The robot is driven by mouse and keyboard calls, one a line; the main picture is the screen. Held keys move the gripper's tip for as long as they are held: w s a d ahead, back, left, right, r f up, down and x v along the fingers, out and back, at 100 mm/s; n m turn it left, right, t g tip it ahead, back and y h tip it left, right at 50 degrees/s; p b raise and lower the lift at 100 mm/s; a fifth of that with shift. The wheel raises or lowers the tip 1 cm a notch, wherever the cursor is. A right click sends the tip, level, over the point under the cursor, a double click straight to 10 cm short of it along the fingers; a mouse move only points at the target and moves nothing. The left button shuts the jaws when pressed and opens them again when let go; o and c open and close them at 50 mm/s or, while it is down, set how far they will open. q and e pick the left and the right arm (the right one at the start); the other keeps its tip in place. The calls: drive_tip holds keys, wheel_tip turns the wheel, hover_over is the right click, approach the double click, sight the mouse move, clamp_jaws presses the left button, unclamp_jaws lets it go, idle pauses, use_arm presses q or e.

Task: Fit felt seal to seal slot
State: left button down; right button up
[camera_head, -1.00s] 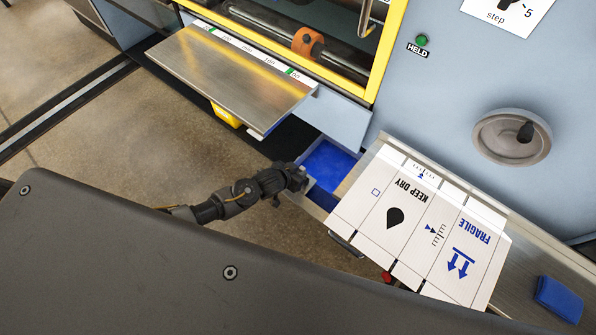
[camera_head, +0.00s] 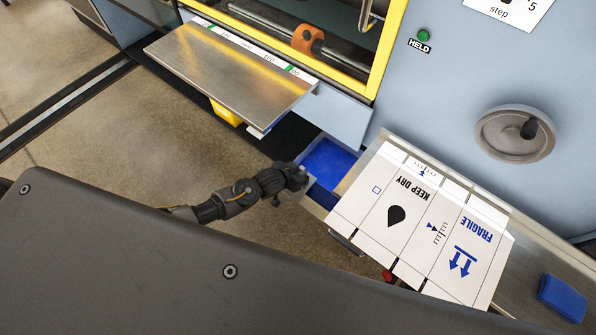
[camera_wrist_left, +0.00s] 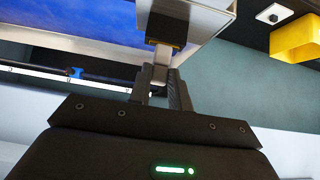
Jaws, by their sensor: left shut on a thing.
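My left gripper (camera_head: 297,178) is at the near-left end of an open drawer with a blue inside (camera_head: 328,163). In the left wrist view its fingers (camera_wrist_left: 160,72) are shut on a small grey piece with a dark and yellowish block (camera_wrist_left: 166,30), which looks like a handle on the drawer's pale front (camera_wrist_left: 205,15). The blue inside also shows there (camera_wrist_left: 75,22). I cannot make out a felt seal or a seal slot in either view. My right gripper is not in view.
A printed white carton sheet (camera_head: 400,215) lies on the metal ledge right of the drawer. A blue pad (camera_head: 562,298) lies farther right. A metal feed table (camera_head: 225,80) juts out at upper left, with a yellow bin (camera_head: 226,114) below. A handwheel (camera_head: 514,133) sticks out of the machine.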

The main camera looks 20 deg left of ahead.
use_arm(q)
drive_tip(key=shift+f, duration=0.1)
drive_tip(key=c, duration=1.2)
unclamp_jaws()
drive_tip(key=v, duration=1)
drive_tip(key=shift+s+r+p, duration=0.25)
drive_tip(key=shift+r+p, duration=0.05)
drive_tip(key=shift+p, duration=0.1)
